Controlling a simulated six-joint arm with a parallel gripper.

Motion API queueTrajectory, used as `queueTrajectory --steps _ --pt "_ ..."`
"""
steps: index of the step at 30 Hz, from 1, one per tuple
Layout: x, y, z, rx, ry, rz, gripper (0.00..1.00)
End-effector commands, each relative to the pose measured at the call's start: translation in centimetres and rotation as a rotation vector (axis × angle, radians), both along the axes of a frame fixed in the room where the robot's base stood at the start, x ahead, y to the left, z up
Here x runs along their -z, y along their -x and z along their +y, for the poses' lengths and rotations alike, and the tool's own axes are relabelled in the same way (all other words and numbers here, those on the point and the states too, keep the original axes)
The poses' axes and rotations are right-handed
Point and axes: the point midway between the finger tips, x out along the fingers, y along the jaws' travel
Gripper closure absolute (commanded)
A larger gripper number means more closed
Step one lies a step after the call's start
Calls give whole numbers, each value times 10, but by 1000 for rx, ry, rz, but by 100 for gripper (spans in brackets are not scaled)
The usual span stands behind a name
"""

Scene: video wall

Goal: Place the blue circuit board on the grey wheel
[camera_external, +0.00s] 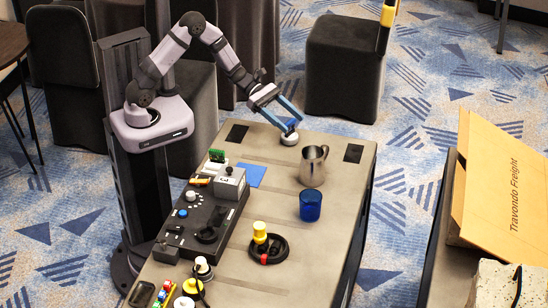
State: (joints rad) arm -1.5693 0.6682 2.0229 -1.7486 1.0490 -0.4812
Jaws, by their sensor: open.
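My gripper (292,125) is at the far end of the table, its blue fingers apart and pointing down to the right. A small round grey-white thing (288,139), which may be the grey wheel, sits right below the fingertips. A small blue patch shows between the fingertips, just above it. I cannot tell whether this is the blue circuit board or part of the fingers, nor whether anything touches. A flat blue square (250,175) lies on the table left of the middle; its surface is too small to identify.
A metal pitcher (313,166) and a blue cup (310,205) stand on the right side. A dark control panel (195,215) fills the left side. A green board (217,155) stands behind it.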

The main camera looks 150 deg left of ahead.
Motion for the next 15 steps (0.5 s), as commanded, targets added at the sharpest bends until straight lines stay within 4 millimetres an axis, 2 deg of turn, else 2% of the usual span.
queueTrajectory --steps 15 --pt "-33 75 -30 -5 -1 0 38"
